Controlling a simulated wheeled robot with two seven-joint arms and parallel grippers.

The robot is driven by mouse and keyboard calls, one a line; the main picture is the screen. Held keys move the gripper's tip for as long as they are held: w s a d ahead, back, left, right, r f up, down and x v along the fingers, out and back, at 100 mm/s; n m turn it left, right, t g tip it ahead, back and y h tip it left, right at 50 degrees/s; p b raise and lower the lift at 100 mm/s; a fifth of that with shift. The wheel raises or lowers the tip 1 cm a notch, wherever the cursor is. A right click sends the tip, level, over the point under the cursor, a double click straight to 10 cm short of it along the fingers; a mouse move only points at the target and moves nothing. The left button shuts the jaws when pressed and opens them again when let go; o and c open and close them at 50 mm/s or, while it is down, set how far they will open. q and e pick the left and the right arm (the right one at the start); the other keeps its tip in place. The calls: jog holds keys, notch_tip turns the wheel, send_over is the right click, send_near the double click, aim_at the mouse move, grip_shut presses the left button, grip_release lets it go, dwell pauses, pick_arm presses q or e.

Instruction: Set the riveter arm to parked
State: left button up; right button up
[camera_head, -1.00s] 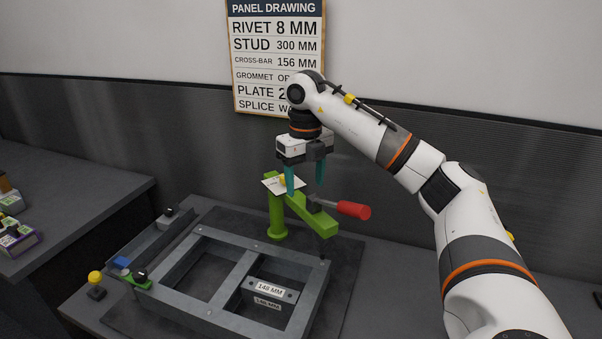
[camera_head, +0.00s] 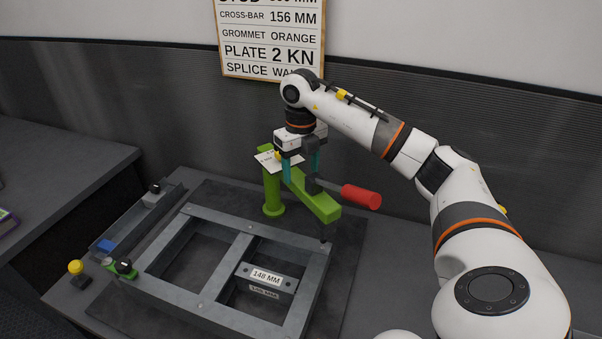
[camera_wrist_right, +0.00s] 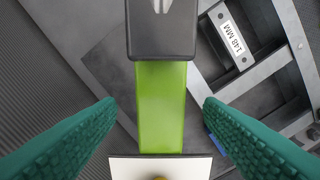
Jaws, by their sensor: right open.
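The riveter is green, with an upright post (camera_head: 272,190) behind the metal frame and a horizontal arm (camera_head: 323,208) reaching towards the front right over the frame's back corner. A red handle (camera_head: 362,196) on a grey lever sticks out to the right. My right gripper (camera_head: 301,172) points down at the arm near the post, open. In the right wrist view the green arm (camera_wrist_right: 161,105) lies between its two teal fingers, with gaps on both sides. A white card (camera_wrist_right: 135,168) is at the post end. My left gripper is not in view.
The metal frame (camera_head: 203,305) lies on a dark mat, with a crossbar labelled 148 MM (camera_head: 266,277) in it. A rail (camera_head: 145,222) and a yellow knob (camera_head: 76,267) are at left. A wall sign (camera_head: 272,45) hangs behind. The bench right of the frame looks clear.

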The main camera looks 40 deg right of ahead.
jog(key=shift+f, duration=1.3)
jog(key=c, duration=1.3)
jog(key=shift+s+d, duration=0.1)
grip_shut()
